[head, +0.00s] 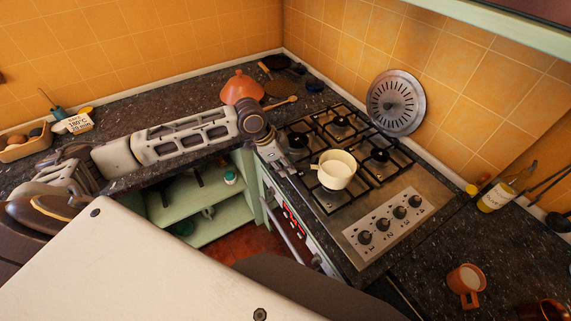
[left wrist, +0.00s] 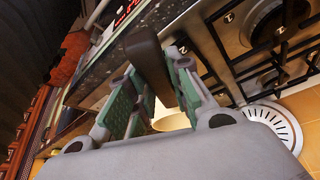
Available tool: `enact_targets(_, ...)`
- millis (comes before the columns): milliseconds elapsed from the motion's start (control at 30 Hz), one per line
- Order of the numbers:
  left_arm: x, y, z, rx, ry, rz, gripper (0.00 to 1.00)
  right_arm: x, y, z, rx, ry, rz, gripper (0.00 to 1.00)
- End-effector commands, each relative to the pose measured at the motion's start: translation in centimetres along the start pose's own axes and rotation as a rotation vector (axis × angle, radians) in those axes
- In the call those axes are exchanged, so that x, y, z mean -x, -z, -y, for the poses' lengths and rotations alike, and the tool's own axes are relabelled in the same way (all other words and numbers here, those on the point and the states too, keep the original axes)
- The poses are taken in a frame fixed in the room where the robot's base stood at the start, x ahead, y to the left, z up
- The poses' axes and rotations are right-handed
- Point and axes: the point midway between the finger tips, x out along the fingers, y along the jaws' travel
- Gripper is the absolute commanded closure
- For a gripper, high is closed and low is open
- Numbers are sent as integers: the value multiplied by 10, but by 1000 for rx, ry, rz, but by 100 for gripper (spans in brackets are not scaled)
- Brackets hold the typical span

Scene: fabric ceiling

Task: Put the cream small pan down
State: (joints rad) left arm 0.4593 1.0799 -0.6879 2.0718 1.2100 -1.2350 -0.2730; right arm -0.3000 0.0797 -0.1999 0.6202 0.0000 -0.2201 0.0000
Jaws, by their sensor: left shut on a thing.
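The cream small pan (head: 336,170) is upright over the gas hob (head: 420,182), above the front burner area. I cannot tell whether its base touches the grate. My left gripper (head: 284,166) is at the front edge of the hob, left of the pan. In the left wrist view my left gripper's padded fingers are shut around the pan's dark handle (left wrist: 150,62). A bit of the cream pan body (left wrist: 172,122) shows behind the fingers. My right gripper is not in view.
Four knobs line the hob's front right. A round metal lid (head: 396,102) leans on the tiled wall behind. An orange tagine (head: 240,87) and wooden spoon (head: 281,103) lie left of the hob. A mug (head: 466,280) and bottle (head: 496,197) stand at right.

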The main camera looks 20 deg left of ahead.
Motion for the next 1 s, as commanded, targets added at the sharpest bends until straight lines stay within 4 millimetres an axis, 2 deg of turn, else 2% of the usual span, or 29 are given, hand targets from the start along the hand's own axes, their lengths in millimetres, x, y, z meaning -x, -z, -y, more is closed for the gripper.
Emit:
enact_targets(133, 1, 1, 0, -1, 2, -4, 100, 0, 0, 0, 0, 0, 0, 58)
enact_targets(167, 1, 1, 0, -1, 2, -4, 77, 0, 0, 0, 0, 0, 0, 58)
enact_targets(333, 0, 1, 0, -1, 1, -2, 55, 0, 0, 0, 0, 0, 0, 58)
enact_targets(767, 1, -1, 0, 0, 0, 2, 54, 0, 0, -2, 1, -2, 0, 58)
enact_targets(1000, 18, 0, 1, 0, 2, 1, 54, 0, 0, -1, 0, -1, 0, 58)
